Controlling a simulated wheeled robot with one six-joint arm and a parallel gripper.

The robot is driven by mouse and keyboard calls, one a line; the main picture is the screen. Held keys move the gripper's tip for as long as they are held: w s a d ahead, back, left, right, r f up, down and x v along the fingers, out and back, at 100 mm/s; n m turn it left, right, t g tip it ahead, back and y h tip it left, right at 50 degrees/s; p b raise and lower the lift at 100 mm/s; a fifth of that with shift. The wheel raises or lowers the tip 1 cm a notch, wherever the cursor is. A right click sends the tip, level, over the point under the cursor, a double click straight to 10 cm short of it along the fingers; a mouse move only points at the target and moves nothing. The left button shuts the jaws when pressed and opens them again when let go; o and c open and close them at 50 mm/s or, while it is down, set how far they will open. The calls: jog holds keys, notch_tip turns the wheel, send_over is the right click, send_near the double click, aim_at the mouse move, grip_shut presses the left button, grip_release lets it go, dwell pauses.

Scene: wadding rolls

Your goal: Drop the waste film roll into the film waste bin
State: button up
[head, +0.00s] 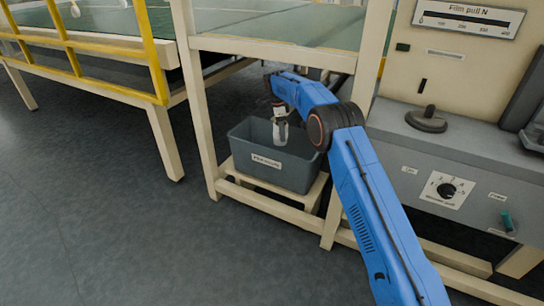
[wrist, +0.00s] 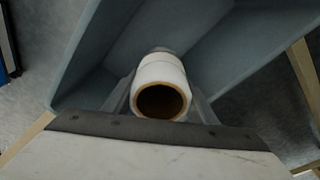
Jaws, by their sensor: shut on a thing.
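The film waste bin (head: 262,174) is a grey open box with a white label on its front, standing on a low shelf of the cream frame in the head view. My blue arm reaches over it, and my gripper (head: 281,132) points down at its opening. In the wrist view my gripper (wrist: 160,108) is shut on the waste film roll (wrist: 162,72), a white roll with a brown hollow core facing the camera. The bin's grey inner walls (wrist: 235,55) show behind and below the roll. The roll is small and hard to make out in the head view.
A cream frame post (head: 200,110) stands left of the bin, and a glass-topped shelf (head: 270,50) is above it. A control panel with a knob (head: 446,189) is at right. A yellow rail (head: 80,45) is at left. The floor (head: 110,220) at front left is clear.

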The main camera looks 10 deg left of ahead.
jog(key=o, duration=1.3)
jog(key=shift+c, duration=0.2)
